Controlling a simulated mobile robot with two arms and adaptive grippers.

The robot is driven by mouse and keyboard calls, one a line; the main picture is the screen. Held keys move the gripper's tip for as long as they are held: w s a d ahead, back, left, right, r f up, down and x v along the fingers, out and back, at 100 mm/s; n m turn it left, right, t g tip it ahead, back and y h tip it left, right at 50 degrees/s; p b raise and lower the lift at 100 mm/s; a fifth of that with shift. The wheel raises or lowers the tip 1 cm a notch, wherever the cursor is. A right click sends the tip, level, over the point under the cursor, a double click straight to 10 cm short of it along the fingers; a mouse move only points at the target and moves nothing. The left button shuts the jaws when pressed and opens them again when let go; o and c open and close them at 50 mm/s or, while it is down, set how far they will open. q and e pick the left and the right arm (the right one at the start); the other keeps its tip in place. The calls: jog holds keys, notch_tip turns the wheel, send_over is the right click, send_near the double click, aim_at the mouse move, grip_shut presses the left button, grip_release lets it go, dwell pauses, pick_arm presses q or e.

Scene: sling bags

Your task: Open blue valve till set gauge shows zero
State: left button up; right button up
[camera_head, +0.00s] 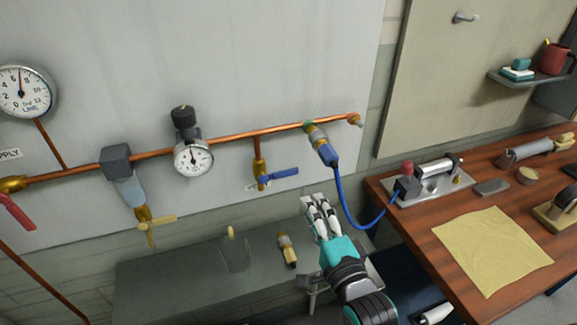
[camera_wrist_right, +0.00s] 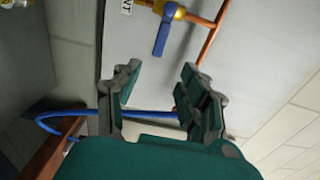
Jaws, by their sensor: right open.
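The blue valve is a brass valve on a short copper drop pipe, with a blue lever (camera_head: 279,174) pointing right, across the pipe. In the right wrist view the blue lever (camera_wrist_right: 161,36) shows beyond the fingertips, beside a label ending in "NT". The small gauge (camera_head: 193,158) under a black knob sits left of it; its needle points roughly up, and its numbers are too small to read. My right gripper (camera_head: 316,206) is below and right of the lever, apart from it. In the wrist view its fingers (camera_wrist_right: 158,88) are spread and empty. My left gripper is out of view.
A larger "LINE" gauge (camera_head: 22,91), a red lever (camera_head: 17,213) and a filter with a yellow tap (camera_head: 155,219) are at left. A blue hose (camera_head: 345,205) hangs from a coupling (camera_head: 322,143) close to my right gripper. A wooden bench (camera_head: 415,213) stands at right.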

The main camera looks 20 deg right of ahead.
aim_at(291, 174)
jog(key=w, duration=0.4)
jog(key=w+p, duration=0.1)
jog(key=w, duration=0.3)
jog(key=w+p, duration=0.1)
jog(key=w, duration=0.3)
jog(key=shift+w+a, duration=0.2)
jog(key=shift+a, duration=0.1)
jog(key=shift+w+f+p, duration=0.1)
jog(key=shift+w+p, duration=0.25)
jog(key=shift+w, duration=0.35)
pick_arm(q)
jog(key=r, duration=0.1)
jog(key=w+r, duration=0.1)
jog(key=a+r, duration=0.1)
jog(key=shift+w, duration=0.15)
pick_arm(e)
jog(key=shift+c, duration=0.2)
grip_shut()
jog(key=shift+w+f, duration=0.2)
jog(key=shift+f, duration=0.05)
